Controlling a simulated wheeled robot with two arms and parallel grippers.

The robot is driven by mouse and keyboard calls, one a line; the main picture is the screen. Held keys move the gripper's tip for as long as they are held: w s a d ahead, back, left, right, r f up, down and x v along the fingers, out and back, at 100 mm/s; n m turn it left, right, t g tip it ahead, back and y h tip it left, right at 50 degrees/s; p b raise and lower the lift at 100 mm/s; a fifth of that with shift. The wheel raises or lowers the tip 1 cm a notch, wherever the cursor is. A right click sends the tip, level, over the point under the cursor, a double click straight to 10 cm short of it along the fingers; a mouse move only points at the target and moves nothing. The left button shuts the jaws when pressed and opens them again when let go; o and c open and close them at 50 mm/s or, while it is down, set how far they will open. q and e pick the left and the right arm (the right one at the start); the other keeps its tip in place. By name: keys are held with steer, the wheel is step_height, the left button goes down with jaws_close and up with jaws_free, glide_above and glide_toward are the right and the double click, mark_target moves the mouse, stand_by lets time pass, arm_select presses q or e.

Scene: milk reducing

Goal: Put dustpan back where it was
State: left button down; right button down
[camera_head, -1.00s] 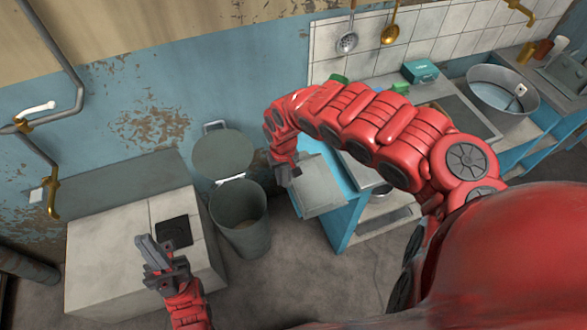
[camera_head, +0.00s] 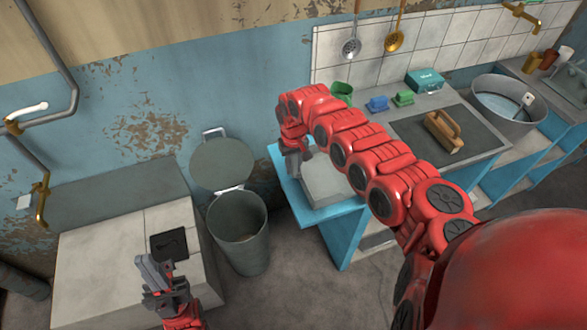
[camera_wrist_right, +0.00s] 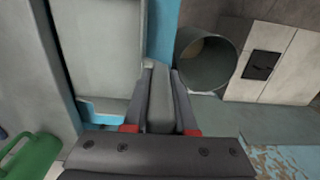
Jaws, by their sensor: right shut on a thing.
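The grey dustpan (camera_head: 326,182) is at the left end of the blue counter in the head view. My right gripper (camera_head: 294,150) is shut on its handle, which shows between the fingers in the right wrist view (camera_wrist_right: 160,105). The pan lies flat over the counter top, close to it; I cannot tell whether it touches. My left gripper (camera_head: 153,268) is at the lower left, above the pale tiled block, with nothing visible in it. Its finger gap is unclear.
A grey bin (camera_head: 240,235) with a raised lid stands left of the counter. A wooden-handled brush (camera_head: 443,132) lies on a dark board. Blue (camera_head: 378,104) and green (camera_head: 403,99) items, a teal box (camera_head: 425,80) and a metal basin (camera_head: 505,103) are along the counter.

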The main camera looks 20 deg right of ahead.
steer(key=shift+a+f, duration=0.1)
steer(key=shift+f, duration=0.95)
steer(key=c, duration=0.7)
jaws_free()
